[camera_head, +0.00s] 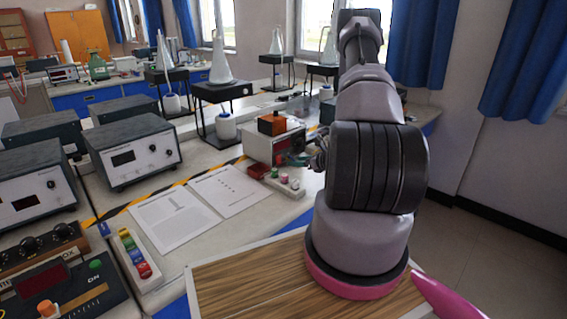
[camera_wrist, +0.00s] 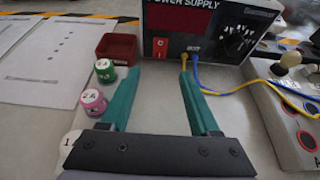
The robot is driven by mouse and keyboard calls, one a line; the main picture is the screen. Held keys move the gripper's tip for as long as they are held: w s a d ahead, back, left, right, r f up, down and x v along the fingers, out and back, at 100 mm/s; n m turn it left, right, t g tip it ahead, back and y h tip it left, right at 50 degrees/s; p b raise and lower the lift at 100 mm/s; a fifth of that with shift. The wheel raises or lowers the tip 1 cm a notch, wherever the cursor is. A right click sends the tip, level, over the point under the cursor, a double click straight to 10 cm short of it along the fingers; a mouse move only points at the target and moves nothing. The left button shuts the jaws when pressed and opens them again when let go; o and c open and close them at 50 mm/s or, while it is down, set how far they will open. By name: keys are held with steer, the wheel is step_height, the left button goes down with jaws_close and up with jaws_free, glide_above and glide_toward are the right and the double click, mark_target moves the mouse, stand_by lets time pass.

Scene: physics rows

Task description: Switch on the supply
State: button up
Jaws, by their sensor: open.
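The power supply (camera_wrist: 212,28) stands at the top of the wrist view, its black front facing my gripper. A red switch (camera_wrist: 160,47) with white marks sits at the lower left of that front; I cannot tell which way it is set. A yellow and a blue lead are plugged in right of it. In the head view the power supply (camera_head: 262,147) is a pale box on the bench, partly hidden by my arm. My gripper (camera_wrist: 158,72) is open and empty. Its teal fingers point at the front, with the switch between their lines and a small gap visible.
Left of the fingers are a pink fuse-like cylinder (camera_wrist: 93,101), a green one (camera_wrist: 104,70) and a red tray (camera_wrist: 116,48). A board with knobs (camera_wrist: 300,120) and the leads lie right. Paper sheets (camera_head: 175,218) lie flat on the bench.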

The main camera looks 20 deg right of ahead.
mark_target(280, 161)
steer(key=x, duration=0.8)
steer(key=shift+w+a+f, duration=0.15)
steer(key=shift+w, duration=0.2)
